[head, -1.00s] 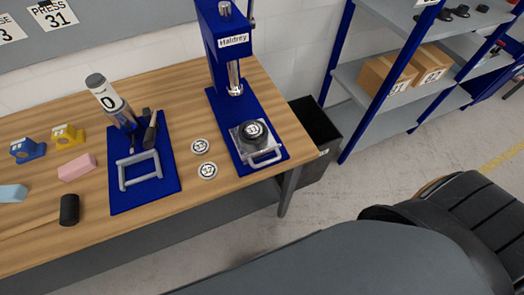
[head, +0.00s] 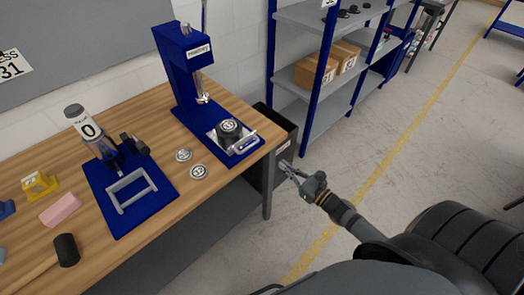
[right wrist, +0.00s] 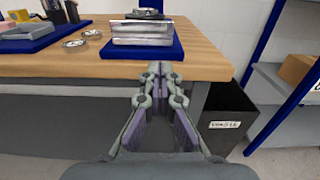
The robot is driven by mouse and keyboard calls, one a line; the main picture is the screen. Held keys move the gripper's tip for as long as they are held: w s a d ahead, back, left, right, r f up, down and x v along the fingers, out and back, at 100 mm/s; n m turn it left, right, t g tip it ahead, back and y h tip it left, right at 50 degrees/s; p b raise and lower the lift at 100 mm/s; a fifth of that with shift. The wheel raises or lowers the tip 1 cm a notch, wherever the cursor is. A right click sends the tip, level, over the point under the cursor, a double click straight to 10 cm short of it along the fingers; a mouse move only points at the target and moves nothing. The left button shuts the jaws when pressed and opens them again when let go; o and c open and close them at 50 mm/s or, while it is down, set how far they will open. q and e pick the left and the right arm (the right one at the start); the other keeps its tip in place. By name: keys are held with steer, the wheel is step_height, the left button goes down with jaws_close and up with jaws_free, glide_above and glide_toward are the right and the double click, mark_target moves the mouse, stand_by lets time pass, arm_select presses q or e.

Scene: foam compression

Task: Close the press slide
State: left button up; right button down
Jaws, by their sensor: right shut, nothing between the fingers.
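The blue press (head: 180,75) stands at the right end of the wooden bench. Its silver slide (head: 228,138) sticks out at the front of the blue base, with a handle (head: 245,143) on its near side and a dark round piece (head: 229,127) on top. In the right wrist view the slide (right wrist: 142,33) is ahead, a little above and left of the fingers. My right gripper (head: 284,165) is shut and empty, off the bench's right end and apart from the handle. It also shows in the right wrist view (right wrist: 158,72). My left gripper is out of view.
Two round discs (head: 191,163) lie left of the press. A blue plate with a grey frame (head: 130,191) lies further left. A dark bin (head: 285,140) stands on the floor beyond the bench end. A shelf rack (head: 312,90) stands behind. The floor at right is open.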

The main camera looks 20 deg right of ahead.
steer(key=b, duration=0.7)
glide_toward(252, 139)
steer(key=p+x, duration=0.4)
steer(key=x, duration=0.2)
steer(key=shift+w, duration=0.2)
steer(key=shift+w+f, duration=0.1)
steer(key=shift+w, duration=0.2)
